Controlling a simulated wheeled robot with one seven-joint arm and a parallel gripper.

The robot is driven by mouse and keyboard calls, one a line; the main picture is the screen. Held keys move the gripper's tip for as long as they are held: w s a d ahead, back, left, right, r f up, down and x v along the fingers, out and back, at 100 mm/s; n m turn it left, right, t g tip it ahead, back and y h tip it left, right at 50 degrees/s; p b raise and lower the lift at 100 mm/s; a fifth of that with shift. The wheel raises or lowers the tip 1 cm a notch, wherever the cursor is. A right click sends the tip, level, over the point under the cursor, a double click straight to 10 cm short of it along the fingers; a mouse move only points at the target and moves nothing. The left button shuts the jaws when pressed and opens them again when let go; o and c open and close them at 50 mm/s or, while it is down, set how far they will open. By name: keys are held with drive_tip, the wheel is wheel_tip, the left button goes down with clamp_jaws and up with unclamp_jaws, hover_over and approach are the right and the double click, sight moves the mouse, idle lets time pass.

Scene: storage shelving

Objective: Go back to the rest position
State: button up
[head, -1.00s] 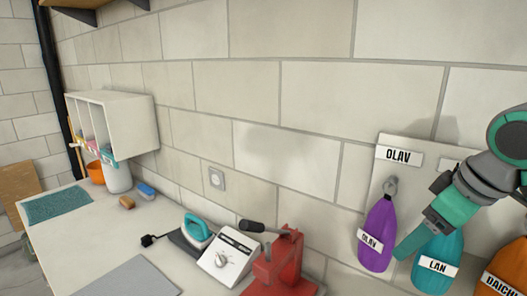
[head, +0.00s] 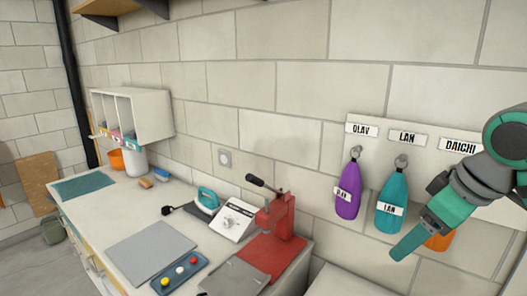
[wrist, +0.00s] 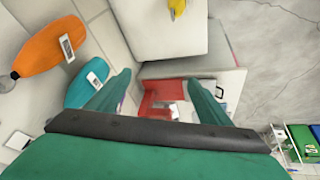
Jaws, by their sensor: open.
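My gripper (wrist: 162,95) is open in the wrist view, with its two teal fingers apart and nothing between them. In the head view my gripper (head: 408,243) is at the right, in front of the wall board, and partly covers the orange bag (head: 440,241) from this view. The purple bag (head: 347,203) hangs under the OLAV label. The teal bag (head: 391,207) hangs under the LAN label. The orange bag hangs under the DAICHI label. In the wrist view the orange bag (wrist: 45,50) and teal bag (wrist: 88,85) are left of the fingers.
A workbench (head: 140,225) holds a red press (head: 276,215), a white box with a dial (head: 233,219), a teal iron (head: 207,200) and a tray with coloured knobs (head: 180,275). A white cubby shelf (head: 150,115) is on the wall. Grey floor (wrist: 270,60) is open in the wrist view.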

drive_tip(key=w+a+f+m+t+y, duration=0.3)
drive_tip(key=w+a+f+t+y, duration=0.35)
drive_tip(key=w+a+f, duration=1.05)
drive_tip(key=s+a+f+m+t+h, duration=0.1)
drive_tip(key=s+a+f+m+t, duration=0.15)
drive_tip(key=a+f, duration=0.35)
drive_tip(key=s+a+f+m+t+h, duration=0.2)
drive_tip(key=a+f+m, duration=0.15)
drive_tip(key=f, duration=0.55)
drive_tip(key=s+a+f+m+h, duration=0.2)
drive_tip(key=s+f, duration=0.5)
drive_tip(key=s, duration=0.3)
drive_tip(key=s+a+f+m+h, duration=0.1)
drive_tip(key=s+a+f+h, duration=0.15)
drive_tip(key=s+f, duration=0.6)
drive_tip(key=s+d+r+n, duration=0.1)
drive_tip(key=s+r+n, duration=0.1)
drive_tip(key=s, duration=1)
drive_tip(key=s+r+n, duration=0.2)
drive_tip(key=s+n, duration=0.1)
drive_tip(key=s, duration=1)
drive_tip(key=shift+d+r+n, duration=0.3)
drive_tip(key=shift+d+r, duration=0.05)
drive_tip(key=shift+r, duration=0.05)
